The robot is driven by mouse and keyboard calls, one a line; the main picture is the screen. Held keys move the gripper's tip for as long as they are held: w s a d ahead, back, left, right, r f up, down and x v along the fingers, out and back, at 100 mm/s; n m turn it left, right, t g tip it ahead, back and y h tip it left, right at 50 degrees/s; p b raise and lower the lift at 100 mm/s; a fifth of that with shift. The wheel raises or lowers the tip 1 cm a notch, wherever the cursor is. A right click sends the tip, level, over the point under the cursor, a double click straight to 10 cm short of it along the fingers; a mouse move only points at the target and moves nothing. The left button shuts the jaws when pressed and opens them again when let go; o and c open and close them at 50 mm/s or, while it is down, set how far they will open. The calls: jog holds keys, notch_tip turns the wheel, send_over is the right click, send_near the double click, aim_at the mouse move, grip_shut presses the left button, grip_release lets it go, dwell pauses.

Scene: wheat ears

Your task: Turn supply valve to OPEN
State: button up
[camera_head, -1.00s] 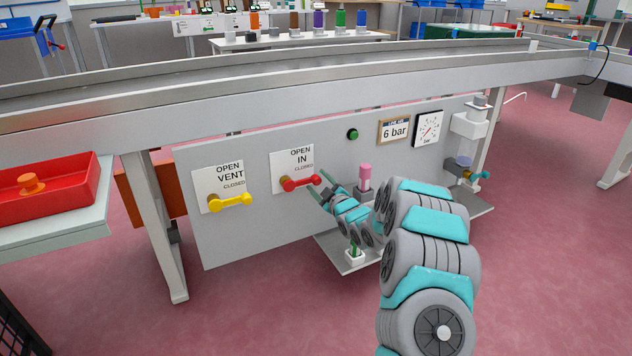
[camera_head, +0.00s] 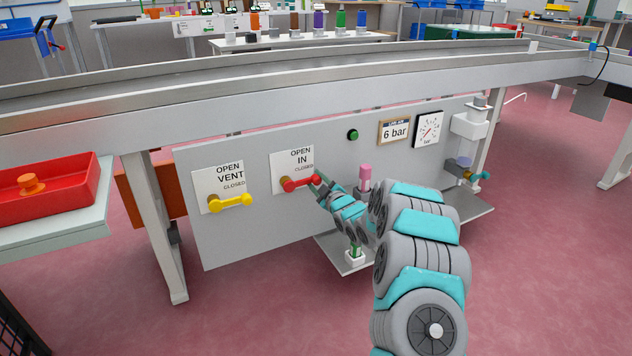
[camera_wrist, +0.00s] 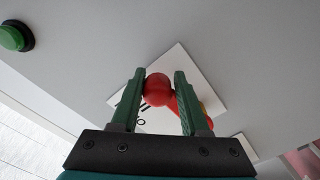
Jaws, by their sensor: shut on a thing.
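The supply valve is the red lever (camera_head: 298,184) on the white plate (camera_head: 290,160) marked OPEN, IN and CLOSED. The lever lies roughly level, its free end pointing right towards the CLOSED mark. My gripper (camera_head: 318,182) is at that free end, shut on it. In the wrist view the red knob (camera_wrist: 158,90) sits between the two green fingers of my gripper (camera_wrist: 162,85). The rest of the lever is partly hidden behind the right finger.
A yellow vent lever (camera_head: 232,201) on its own plate is to the left. A green button (camera_head: 352,134), a 6 bar sign (camera_head: 394,130) and a dial gauge (camera_head: 427,130) are on the panel to the right. A pink-topped part (camera_head: 365,173) stands close beside my arm.

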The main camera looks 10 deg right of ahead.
grip_shut()
jog(key=shift+r, duration=0.1)
dwell(0.8)
